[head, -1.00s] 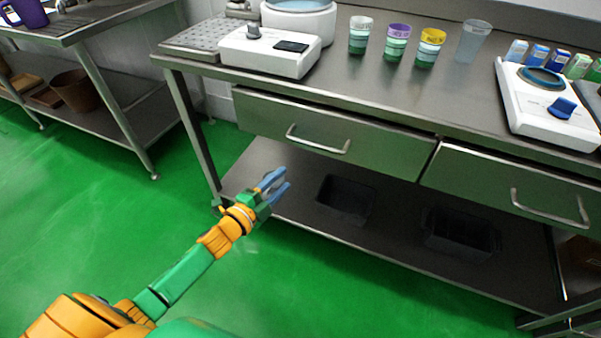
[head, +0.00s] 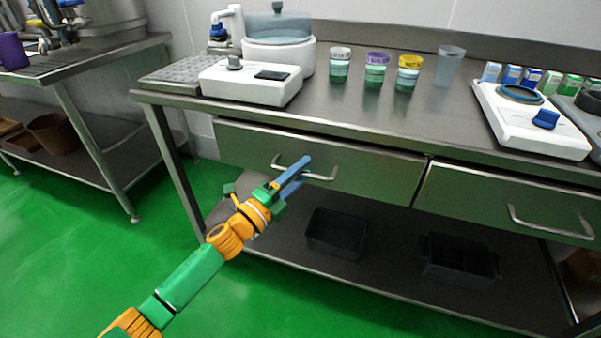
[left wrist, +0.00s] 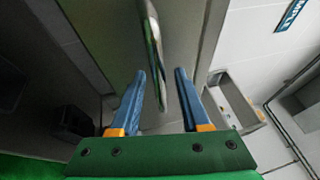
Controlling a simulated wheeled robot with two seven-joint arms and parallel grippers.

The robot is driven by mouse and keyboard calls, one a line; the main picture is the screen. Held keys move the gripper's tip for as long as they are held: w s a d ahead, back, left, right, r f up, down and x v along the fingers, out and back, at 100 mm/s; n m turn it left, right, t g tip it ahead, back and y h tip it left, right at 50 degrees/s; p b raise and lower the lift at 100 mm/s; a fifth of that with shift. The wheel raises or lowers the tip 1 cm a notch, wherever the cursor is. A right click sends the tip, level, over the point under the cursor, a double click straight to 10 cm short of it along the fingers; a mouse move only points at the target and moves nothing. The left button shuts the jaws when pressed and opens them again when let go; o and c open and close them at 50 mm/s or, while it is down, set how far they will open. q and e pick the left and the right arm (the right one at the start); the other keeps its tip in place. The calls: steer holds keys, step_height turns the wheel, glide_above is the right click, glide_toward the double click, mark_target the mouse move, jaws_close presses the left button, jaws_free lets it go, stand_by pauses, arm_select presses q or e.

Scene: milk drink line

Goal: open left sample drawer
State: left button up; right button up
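The left sample drawer (head: 380,172) is a wide steel front under the bench top, and it looks closed. Its bar handle (head: 325,177) is partly hidden behind my left gripper (head: 294,172). The left gripper's blue fingers are open and reach up to the handle from the front. In the left wrist view, the handle (left wrist: 156,55) runs between the two open fingers (left wrist: 161,88), which are apart; I cannot tell whether either touches it. The right sample drawer (head: 480,195) looks closed, with its own handle (head: 550,228). My right gripper is not in view.
The steel bench top (head: 350,110) carries a white device (head: 250,85), several cups and a scale (head: 535,130). Black bins (head: 336,232) stand on the lower shelf. The green floor (head: 60,260) in front is clear. A side table (head: 85,60) stands at the left.

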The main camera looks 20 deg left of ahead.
arm_select(q)
jaws_close()
stand_by(1.2)
